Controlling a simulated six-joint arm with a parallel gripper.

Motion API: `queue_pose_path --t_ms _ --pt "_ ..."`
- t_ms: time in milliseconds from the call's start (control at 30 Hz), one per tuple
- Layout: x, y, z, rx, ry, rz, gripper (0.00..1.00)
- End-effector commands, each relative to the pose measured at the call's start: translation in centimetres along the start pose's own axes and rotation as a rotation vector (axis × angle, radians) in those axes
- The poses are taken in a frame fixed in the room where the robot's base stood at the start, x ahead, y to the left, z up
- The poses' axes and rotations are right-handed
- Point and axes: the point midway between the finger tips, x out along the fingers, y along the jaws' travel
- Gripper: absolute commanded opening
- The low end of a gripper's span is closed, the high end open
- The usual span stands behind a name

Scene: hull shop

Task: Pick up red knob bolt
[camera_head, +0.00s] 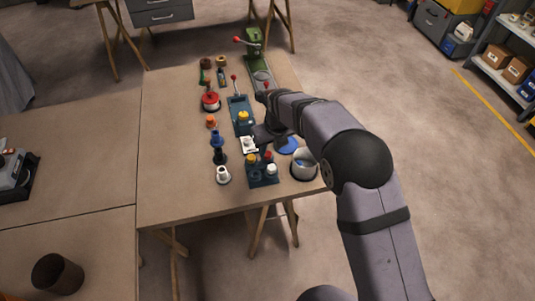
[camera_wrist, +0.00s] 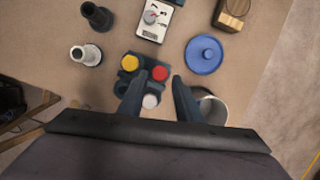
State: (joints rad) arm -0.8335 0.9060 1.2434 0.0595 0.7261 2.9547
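The red knob bolt (camera_wrist: 160,73) stands in a dark blue holder (camera_wrist: 117,91), beside a yellow knob (camera_wrist: 130,62) and a white knob (camera_wrist: 151,101). In the head view the red knob (camera_head: 268,155) shows at the back right of the holder (camera_head: 262,181). My gripper (camera_wrist: 159,78) is open. In the wrist view its two fingers appear on either side of the red knob, the left one covering part of the holder. Nothing is between the fingers in their grip. I cannot tell how high they are above the knob.
A metal cup (camera_wrist: 213,108) and a blue disc (camera_wrist: 204,55) are right of the holder. A white-and-grey fitting (camera_wrist: 86,54), a dark fitting (camera_wrist: 96,16) and a white meter (camera_wrist: 155,17) are nearby. The table's left part (camera_head: 170,140) is clear.

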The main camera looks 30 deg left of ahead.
Motion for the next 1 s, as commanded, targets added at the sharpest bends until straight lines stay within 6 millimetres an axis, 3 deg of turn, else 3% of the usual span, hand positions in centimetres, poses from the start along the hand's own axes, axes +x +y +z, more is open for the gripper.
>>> queue_pose_path --t_ms 300,600,733,1000 --pt "2.8 0.1 0.1 0.0 0.0 0.0 0.31" --pt "3.0 0.1 0.1 0.0 -0.001 0.0 0.31" --pt "3.0 0.1 0.1 0.0 -0.001 0.0 0.0" --pt "3.0 0.1 0.1 0.0 -0.001 0.0 0.0"
